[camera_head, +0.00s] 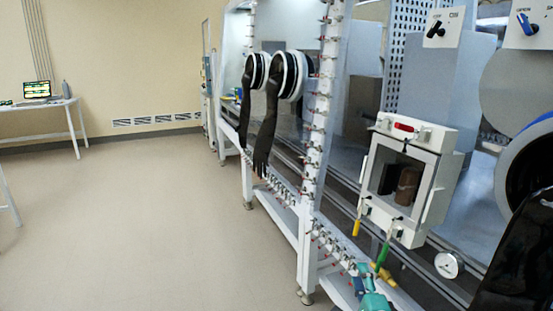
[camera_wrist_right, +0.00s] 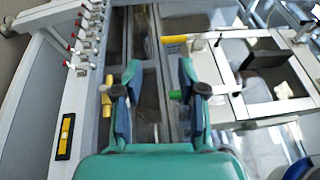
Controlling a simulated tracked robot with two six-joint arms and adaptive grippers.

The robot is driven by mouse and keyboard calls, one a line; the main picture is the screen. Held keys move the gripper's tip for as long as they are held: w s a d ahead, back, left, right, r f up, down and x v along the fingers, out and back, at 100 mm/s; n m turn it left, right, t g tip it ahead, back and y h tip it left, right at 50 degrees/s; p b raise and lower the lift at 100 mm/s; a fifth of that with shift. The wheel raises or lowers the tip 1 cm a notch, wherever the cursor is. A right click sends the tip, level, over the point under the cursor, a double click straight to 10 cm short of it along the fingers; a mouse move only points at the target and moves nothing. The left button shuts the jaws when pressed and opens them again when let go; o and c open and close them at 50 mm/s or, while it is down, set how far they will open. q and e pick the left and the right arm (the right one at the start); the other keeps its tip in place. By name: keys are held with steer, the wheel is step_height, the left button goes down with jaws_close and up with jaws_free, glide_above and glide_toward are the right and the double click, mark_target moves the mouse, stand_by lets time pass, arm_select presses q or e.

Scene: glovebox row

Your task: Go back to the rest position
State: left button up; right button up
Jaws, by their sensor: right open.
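My right gripper (camera_head: 368,278) shows at the bottom of the head view, in front of the glovebox row and below the small windowed box. In the right wrist view its two teal fingers (camera_wrist_right: 159,78) stand apart with a gap between them. Nothing is held between the fingers. A green handle (camera_wrist_right: 177,95) shows close beside the right finger in that view; I cannot tell whether they touch. My left gripper is not in view.
The small white windowed box (camera_head: 444,180) hangs on the glovebox front, with a yellow handle (camera_head: 356,228) and a round gauge (camera_head: 449,264) near it. Black gloves (camera_head: 266,130) hang from ports farther back. The floor (camera_head: 130,220) at left is clear. A desk with a laptop (camera_head: 37,90) stands far left.

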steer(key=s+a+f+n+g+y+p, duration=0.1)
steer(key=s+a+f+n+g+p, duration=0.25)
steer(key=s+f+g, duration=0.55)
arm_select(q)
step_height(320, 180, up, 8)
steer(key=p, duration=0.2)
arm_select(e)
steer(key=s+a+f+n+g+y, duration=0.1)
steer(key=s+a+f+n+g, duration=0.1)
steer(key=s, duration=0.7)
steer(key=s+a+f+n+g, duration=0.1)
steer(key=s+f+n+g, duration=0.3)
steer(key=s+f+n, duration=0.3)
steer(key=s+a+f+n+g+y, duration=0.1)
steer(key=s+a+f+n+g, duration=0.1)
steer(key=s, duration=0.9)
step_height(320, 180, down, 3)
steer(key=n+g, duration=0.1)
steer(key=n, duration=0.1)
steer(key=shift+s+a+f+n+y, duration=0.15)
steer(key=shift+a+n+y, duration=0.15)
steer(key=shift+n, duration=0.05)
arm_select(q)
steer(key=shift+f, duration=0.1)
